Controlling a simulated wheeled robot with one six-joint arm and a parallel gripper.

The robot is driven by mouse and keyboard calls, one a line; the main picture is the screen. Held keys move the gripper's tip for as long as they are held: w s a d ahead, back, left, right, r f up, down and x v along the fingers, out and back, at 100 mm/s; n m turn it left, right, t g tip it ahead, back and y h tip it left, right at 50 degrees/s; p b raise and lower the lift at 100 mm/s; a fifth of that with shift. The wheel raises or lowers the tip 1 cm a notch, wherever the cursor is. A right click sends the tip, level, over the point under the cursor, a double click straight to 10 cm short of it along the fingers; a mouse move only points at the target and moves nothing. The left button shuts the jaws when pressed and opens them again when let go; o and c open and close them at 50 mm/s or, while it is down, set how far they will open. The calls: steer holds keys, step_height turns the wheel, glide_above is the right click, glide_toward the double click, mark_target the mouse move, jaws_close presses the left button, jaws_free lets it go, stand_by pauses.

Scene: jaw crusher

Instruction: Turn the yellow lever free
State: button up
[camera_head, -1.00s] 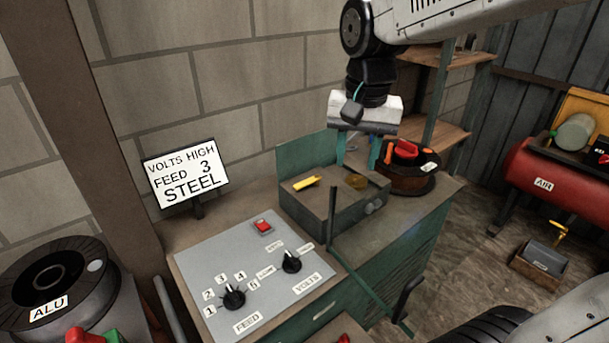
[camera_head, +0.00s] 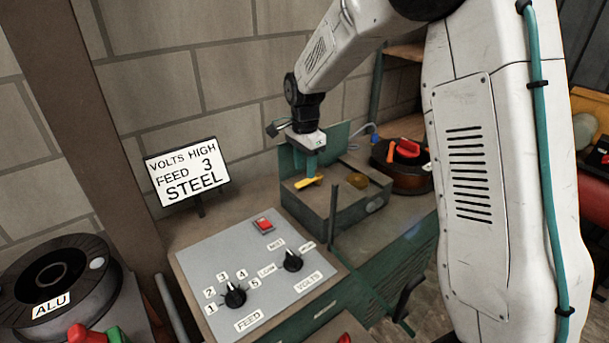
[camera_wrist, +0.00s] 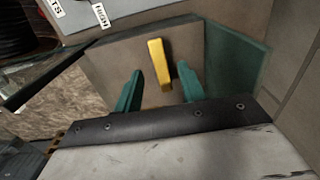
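The yellow lever (camera_head: 309,182) lies on top of the grey-brown box of the green-backed machine (camera_head: 345,206). In the wrist view the yellow lever (camera_wrist: 159,64) stands out between and just beyond my two teal fingertips. My gripper (camera_head: 310,168) is over the lever, pointing down. In the wrist view my gripper (camera_wrist: 160,85) is open, with one finger on each side of the lever's near end and a gap on both sides. The head view hides part of the fingers, and whether they touch the box is unclear.
A dark upright rod (camera_head: 333,217) stands in front. The control panel (camera_head: 205,265) is at the front left, and a dark spool (camera_head: 402,178) at the right.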

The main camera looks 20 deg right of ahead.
mark_target(305, 181)
steer(key=shift+f, duration=1.75)
steer(key=shift+c, duration=0.3)
jaws_close()
